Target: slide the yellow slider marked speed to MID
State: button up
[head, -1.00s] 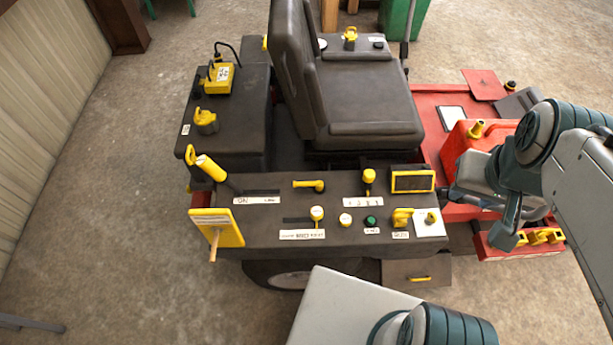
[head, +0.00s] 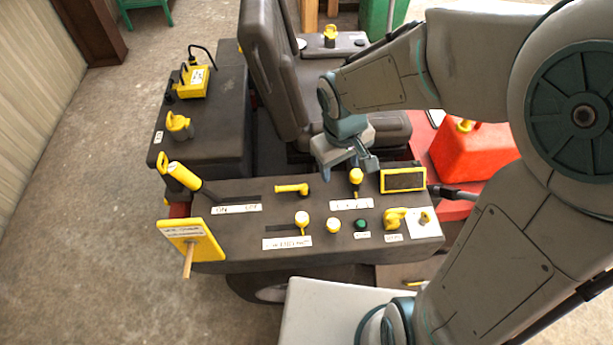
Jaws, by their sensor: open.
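The yellow slider (head: 302,218) is a pale-topped yellow knob on the dark control panel. It stands at the right end of a short dark slot (head: 281,227). A white label (head: 287,243) lies below the slot; its small print is hard to read now, though MID seems to show in the earlier frame. I cannot make out the word speed. My gripper (head: 349,168) is open and empty, pointing down over the panel's back edge, by the seat. It is apart from the slider, behind it and to the right.
A yellow lever knob (head: 356,176) stands close to my gripper. The seat (head: 300,80) rises behind; a red can (head: 468,150) stands right.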

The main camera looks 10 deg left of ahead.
aim_at(302, 217)
jog(key=a+f+n+g+b, duration=0.1)
jog(key=a+f+n+b, duration=0.15)
jog(key=a+f, duration=0.6)
jog(key=shift+n+y, duration=0.25)
jog(key=shift+y, duration=0.05)
jog(key=f, duration=0.4)
jog(key=f+b, duration=0.1)
jog(key=f, duration=0.9)
jog(key=shift+s+d+f+b, duration=0.1)
jog(key=shift+s+b, duration=0.2)
jog(key=shift+b, duration=0.1)
